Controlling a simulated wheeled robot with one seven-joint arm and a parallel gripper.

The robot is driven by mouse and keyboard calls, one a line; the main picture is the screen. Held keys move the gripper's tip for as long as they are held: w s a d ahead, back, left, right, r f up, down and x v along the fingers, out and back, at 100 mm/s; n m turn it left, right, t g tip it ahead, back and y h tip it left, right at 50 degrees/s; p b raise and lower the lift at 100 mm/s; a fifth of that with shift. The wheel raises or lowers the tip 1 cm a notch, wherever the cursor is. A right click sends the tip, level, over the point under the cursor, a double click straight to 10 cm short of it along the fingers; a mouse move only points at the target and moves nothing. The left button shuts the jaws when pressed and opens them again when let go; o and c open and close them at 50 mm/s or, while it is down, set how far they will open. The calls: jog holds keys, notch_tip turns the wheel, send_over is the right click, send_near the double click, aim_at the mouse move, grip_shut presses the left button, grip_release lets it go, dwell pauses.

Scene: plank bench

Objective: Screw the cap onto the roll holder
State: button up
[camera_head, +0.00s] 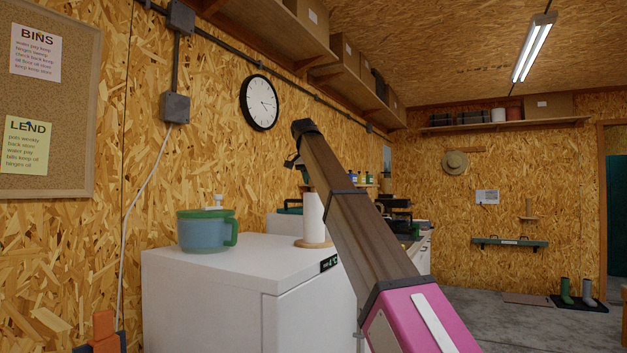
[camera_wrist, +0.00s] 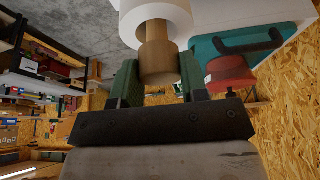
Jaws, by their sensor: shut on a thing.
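The roll holder (camera_head: 313,242) stands upright on the white appliance, with a white paper roll (camera_head: 313,218) around it. My gripper (camera_head: 298,168) is above the roll, mostly hidden behind my arm in the head view. In the wrist view, my gripper (camera_wrist: 160,82) has its green fingers on either side of a wooden cap (camera_wrist: 158,66) and is shut on it. A narrower wooden stem (camera_wrist: 156,31) runs in line between the cap and the end of the white roll (camera_wrist: 152,12). I cannot tell whether the threads are engaged.
A blue-green pot (camera_head: 207,232) stands left of the holder on the white appliance (camera_head: 215,275). A teal case (camera_wrist: 245,45) lies near the roll, with a red object (camera_wrist: 230,74) beside it. The OSB wall with a clock (camera_head: 260,103) is close behind.

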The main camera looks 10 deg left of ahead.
jog(key=shift+m+h, duration=0.3)
jog(key=shift+m, duration=0.7)
jog(key=o, duration=1)
